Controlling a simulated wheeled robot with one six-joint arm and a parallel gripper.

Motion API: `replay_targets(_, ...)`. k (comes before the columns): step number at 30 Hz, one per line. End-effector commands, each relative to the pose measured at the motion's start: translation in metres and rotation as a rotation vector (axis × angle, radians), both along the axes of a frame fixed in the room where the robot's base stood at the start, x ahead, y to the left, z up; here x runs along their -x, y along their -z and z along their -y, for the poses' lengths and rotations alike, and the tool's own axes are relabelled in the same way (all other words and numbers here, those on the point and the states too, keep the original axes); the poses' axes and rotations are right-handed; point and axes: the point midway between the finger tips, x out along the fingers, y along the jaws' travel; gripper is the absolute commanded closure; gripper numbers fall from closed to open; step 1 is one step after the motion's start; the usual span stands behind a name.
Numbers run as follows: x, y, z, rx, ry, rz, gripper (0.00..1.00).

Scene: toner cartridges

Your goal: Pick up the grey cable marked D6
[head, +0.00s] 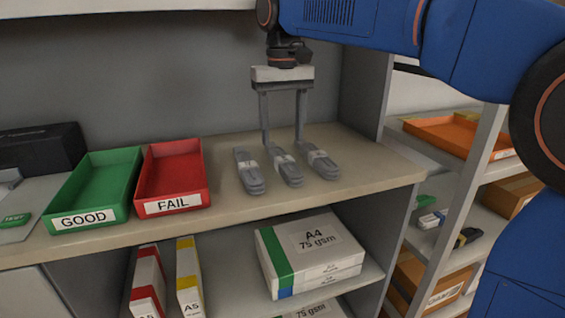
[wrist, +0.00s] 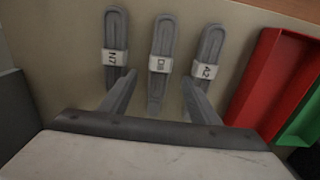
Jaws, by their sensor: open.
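Three grey bundled cables with white label bands lie side by side on the shelf top. The middle cable (wrist: 162,37) has a label that seems to read D6, though the print is small; in the head view it is the middle one (head: 287,170). The cable at left in the wrist view (wrist: 116,28) seems to read N7, and the one at right (wrist: 211,45) seems to read A2. My gripper (head: 283,139) is open and empty, pointing down at the far ends of the cables. In the wrist view its fingers (wrist: 160,78) lie either side of the middle cable's line.
A red FAIL tray (head: 172,204) and a green GOOD tray (head: 85,218) stand left of the cables. A grey upright panel (head: 365,85) bounds the shelf top (head: 350,185) at right. Paper packs (head: 310,245) lie on the shelf below.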

Motion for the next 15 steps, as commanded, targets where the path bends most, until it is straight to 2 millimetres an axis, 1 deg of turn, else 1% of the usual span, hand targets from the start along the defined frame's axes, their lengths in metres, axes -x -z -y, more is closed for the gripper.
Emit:
replay_targets(5, 0.0, 0.01, 0.0, 0.0, 0.0, -0.001, 0.44)
replay_targets(12, 0.0, 0.042, 0.0, 0.0, 0.0, -0.001, 0.44)
replay_targets(15, 0.0, 0.05, 0.0, 0.0, 0.0, -0.001, 0.44)
